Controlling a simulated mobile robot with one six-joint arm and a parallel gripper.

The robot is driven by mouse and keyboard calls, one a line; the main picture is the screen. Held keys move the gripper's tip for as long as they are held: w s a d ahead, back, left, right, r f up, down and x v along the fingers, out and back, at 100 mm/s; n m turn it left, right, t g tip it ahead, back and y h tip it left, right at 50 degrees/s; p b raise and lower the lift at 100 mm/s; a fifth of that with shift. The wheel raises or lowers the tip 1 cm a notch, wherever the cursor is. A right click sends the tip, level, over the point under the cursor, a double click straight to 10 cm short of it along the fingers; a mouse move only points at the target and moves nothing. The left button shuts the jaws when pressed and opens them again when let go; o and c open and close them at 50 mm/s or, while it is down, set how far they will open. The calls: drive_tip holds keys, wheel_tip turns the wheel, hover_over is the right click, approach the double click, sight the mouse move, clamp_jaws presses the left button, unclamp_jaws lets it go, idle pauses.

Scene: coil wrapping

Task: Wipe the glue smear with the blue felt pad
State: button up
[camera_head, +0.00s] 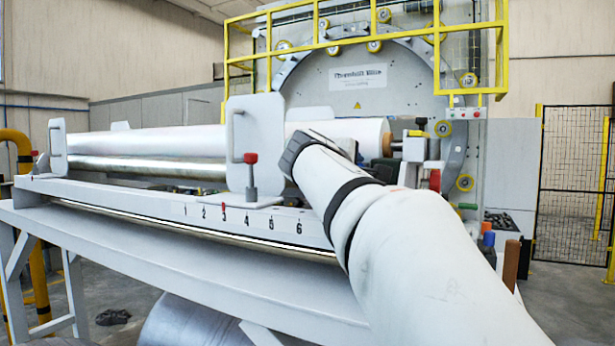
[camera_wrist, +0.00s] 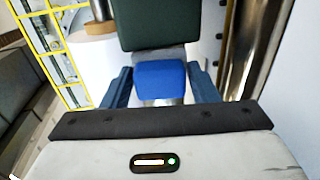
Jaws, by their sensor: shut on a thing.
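In the wrist view my gripper (camera_wrist: 160,84) has its two dark blue fingers on either side of a bright blue pad (camera_wrist: 160,76), and it is shut on this pad. A grey band and a dark green block (camera_wrist: 153,25) show just beyond the pad. I cannot tell whether the block is joined to the pad or stands behind it. In the head view my arm hides the gripper and the pad. I cannot make out a glue smear in either view.
A white roll (camera_head: 240,140) lies above a shiny metal roller (camera_head: 140,168) on the machine's long frame. A white upright plate (camera_head: 255,150) stands near my arm. Black mesh fencing (camera_head: 570,185) stands at the right.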

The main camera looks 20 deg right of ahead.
drive_tip(key=shift+s+d+f, duration=0.1)
drive_tip(key=shift+s+d, duration=0.45)
drive_tip(key=shift+s, duration=0.15)
drive_tip(key=shift+s+d, duration=0.5)
drive_tip(key=shift+s, duration=0.2)
drive_tip(key=shift+w, duration=0.1)
drive_tip(key=shift+w+a+b, duration=0.1)
drive_tip(key=shift+w+a, duration=1.05)
drive_tip(key=shift+w, duration=0.3)
drive_tip(key=shift+w+a+b, duration=0.1)
drive_tip(key=shift+w+a, duration=1)
drive_tip(key=shift+w, duration=0.3)
drive_tip(key=shift+w+a+b, duration=0.1)
drive_tip(key=shift+w+a, duration=1.05)
drive_tip(key=shift+w, duration=0.3)
drive_tip(key=shift+b+v, duration=0.6)
drive_tip(key=shift+v, duration=2.35)
drive_tip(key=shift+a, duration=0.1)
